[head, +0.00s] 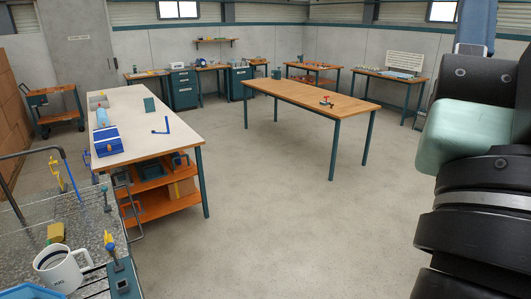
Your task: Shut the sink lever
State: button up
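At the lower left is a speckled grey counter (25,240) that looks like the sink area. A thin grey bent pipe (28,153) rises over its far edge, with a slim blue piece (72,172) near its end. I cannot tell which part is the sink lever, or how it is set. Small upright yellow-topped pieces (109,241) stand along the counter's right side.
A white mug (62,270), a yellow sponge-like block (55,232) and a blue dish (38,289) sit on the counter. A white-topped workbench (135,125) stands beyond it. A wooden table (300,93) is at centre. The floor (270,210) between is clear.

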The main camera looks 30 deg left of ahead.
aim_at(104, 188)
jog(key=i+u, duration=0.1)
jog(key=u, duration=0.35)
jog(key=i+l+u, duration=0.1)
jog(key=u, duration=0.3)
jog(key=i+u, duration=0.1)
jog(key=u, duration=0.35)
jog(key=l+u, duration=0.2)
jog(key=u, duration=0.25)
jog(key=i+l+u, duration=0.15)
jog(key=l+u, duration=0.15)
jog(key=l, duration=0.25)
jog(key=i+l+u, duration=0.1)
jog(key=l+u, duration=0.2)
jog(key=l, duration=0.25)
jog(key=l+u, duration=0.3)
jog(key=l, duration=0.25)
jog(key=i, duration=0.05)
